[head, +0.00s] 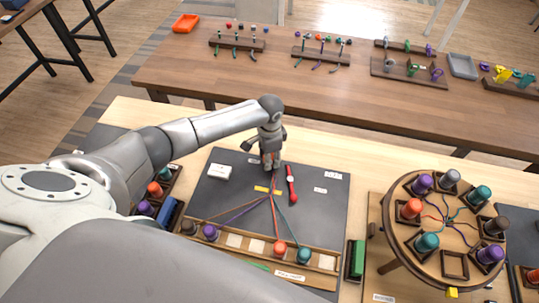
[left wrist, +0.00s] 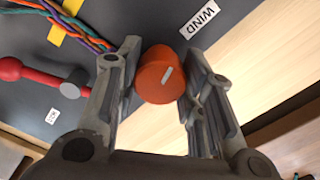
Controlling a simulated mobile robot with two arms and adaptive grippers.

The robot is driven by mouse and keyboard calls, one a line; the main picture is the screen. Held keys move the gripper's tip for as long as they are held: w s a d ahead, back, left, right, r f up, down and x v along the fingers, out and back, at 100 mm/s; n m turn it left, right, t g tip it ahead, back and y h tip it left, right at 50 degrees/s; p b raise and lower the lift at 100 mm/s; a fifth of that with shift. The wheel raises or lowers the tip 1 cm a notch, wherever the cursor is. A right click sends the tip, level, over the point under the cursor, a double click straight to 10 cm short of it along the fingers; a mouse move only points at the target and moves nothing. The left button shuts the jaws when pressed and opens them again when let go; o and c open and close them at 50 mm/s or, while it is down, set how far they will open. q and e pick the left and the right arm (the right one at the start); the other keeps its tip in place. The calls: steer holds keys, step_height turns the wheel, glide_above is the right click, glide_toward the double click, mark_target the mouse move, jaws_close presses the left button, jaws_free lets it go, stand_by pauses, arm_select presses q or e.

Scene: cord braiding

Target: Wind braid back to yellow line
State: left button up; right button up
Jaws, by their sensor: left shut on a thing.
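My left gripper (head: 272,163) reaches down over the dark mat (head: 222,195) at its far side. In the left wrist view its fingers (left wrist: 158,95) are shut on an orange round knob (left wrist: 160,75) with a pale mark on top. In the head view the yellow strip (head: 262,189) lies nearer me than the gripper. From there several cords fan out to bobbins on a wooden rack (head: 245,243). The gripper hides the knob's far side. My right gripper is out of view.
A red-handled tool (head: 291,184) lies on the mat close right of the gripper. A white block (head: 220,171) lies to its left. A round wooden stand with several bobbins (head: 448,255) is at the right. A "WIND" label (left wrist: 200,16) is near the knob.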

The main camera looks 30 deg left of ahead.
arm_select(q)
steer(key=m, duration=0.3)
steer(key=shift+r+m, duration=0.1)
steer(key=shift+m, duration=0.3)
steer(key=m, duration=0.3)
steer(key=shift+m, duration=0.3)
steer(key=m, duration=0.6)
steer(key=shift+m+b, duration=0.3)
steer(key=shift+b, duration=0.05)
steer(key=o, duration=1)
steer(key=shift+o, duration=0.2)
